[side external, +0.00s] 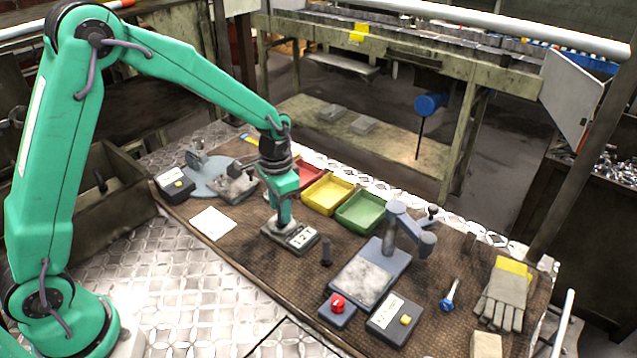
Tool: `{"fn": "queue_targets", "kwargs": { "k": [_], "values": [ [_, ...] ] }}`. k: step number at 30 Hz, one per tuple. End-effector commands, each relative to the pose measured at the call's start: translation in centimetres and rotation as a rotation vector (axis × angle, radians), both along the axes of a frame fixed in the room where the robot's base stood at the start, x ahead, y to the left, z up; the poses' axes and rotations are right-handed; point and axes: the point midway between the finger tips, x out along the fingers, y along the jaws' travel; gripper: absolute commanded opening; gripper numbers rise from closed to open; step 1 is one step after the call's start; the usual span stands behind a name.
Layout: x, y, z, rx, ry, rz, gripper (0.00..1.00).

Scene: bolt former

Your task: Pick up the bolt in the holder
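My green arm reaches over the bench, and my gripper (284,222) points down at a small grey block (301,240) with a pale marked face, which may be the holder. The gripper's tip is at or just above this block; I cannot tell whether they touch. No bolt is clearly visible in the block, and the gripper may hide one. A dark, upright, bolt-like piece (326,251) stands on the mat just right of the block. The fingers are too small to tell whether they are open or shut.
Red (307,174), yellow (328,194) and green (361,212) trays line the back. A grey press-like device (372,275) stands to the right, with a red-button box (337,310) in front. Gloves (503,297) lie far right. A white paper (213,223) lies left.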

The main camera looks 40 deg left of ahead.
Motion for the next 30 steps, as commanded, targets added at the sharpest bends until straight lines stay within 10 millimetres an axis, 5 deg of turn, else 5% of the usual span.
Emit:
{"fn": "queue_targets", "kwargs": {
  "k": [20,27,30],
  "values": [
    [-0.01,0.0,-1.36,0.0,0.0,0.0,0.4],
    [-0.01,0.0,-1.35,0.0,0.0,0.0,0.0],
    [0.01,0.01,-1.33,0.0,-0.001,0.0,0.0]
  ]
}}
